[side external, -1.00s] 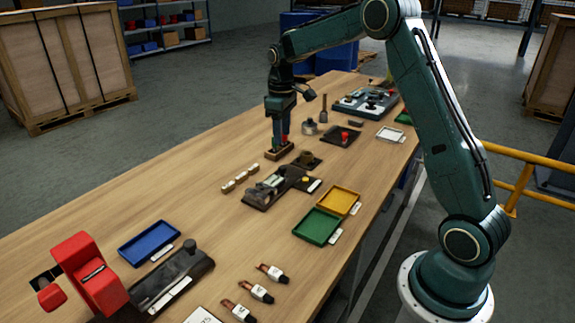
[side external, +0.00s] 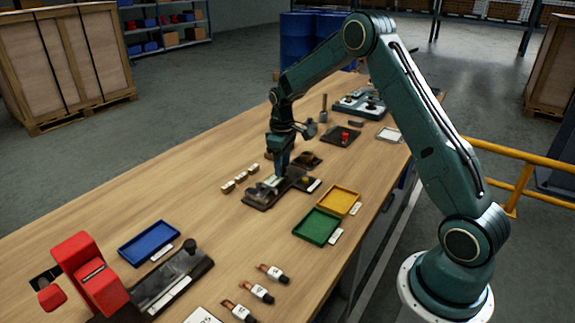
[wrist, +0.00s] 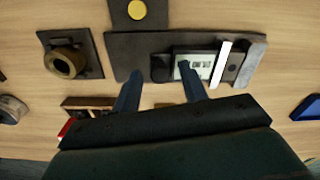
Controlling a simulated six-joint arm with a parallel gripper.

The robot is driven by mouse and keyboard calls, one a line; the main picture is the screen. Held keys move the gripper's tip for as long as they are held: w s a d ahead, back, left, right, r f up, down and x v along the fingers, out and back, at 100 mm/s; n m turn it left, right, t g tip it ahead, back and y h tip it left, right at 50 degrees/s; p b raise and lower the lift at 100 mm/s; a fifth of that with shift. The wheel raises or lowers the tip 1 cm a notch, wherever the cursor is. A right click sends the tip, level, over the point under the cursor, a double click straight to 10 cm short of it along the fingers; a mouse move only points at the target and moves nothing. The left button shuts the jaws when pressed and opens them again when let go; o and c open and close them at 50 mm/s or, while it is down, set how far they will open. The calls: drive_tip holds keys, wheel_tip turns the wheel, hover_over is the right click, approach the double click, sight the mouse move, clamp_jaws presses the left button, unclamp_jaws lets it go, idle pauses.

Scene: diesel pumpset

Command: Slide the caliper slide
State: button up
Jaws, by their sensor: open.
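The caliper fixture (side external: 258,199) is a dark plate on the bench, carrying a grey device. In the wrist view its plate (wrist: 125,50) bears a slide with a small pale display (wrist: 203,62), a white strip and a grey end block (wrist: 250,62). My gripper (side external: 280,174) is pointed down just over the fixture. In the wrist view my gripper (wrist: 161,72) is open, with its two dark fingers apart. The right fingertip overlaps the left edge of the display; the left one is over the plate's near edge. I cannot tell whether either finger touches.
A plate with a yellow button (wrist: 136,10) adjoins the fixture. A plate with a brass ring (wrist: 66,62) lies beside it. Yellow (side external: 340,201), green (side external: 317,227) and blue (side external: 149,243) trays are nearby. Small pale blocks (side external: 240,177) lie left of the fixture. Bare wood lies between.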

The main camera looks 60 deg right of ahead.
drive_tip(key=shift+c, duration=0.2)
clamp_jaws()
drive_tip(key=shift+d, duration=1.6)
drive_tip(key=shift+o, duration=0.2)
unclamp_jaws()
drive_tip(key=shift+r, duration=0.15)
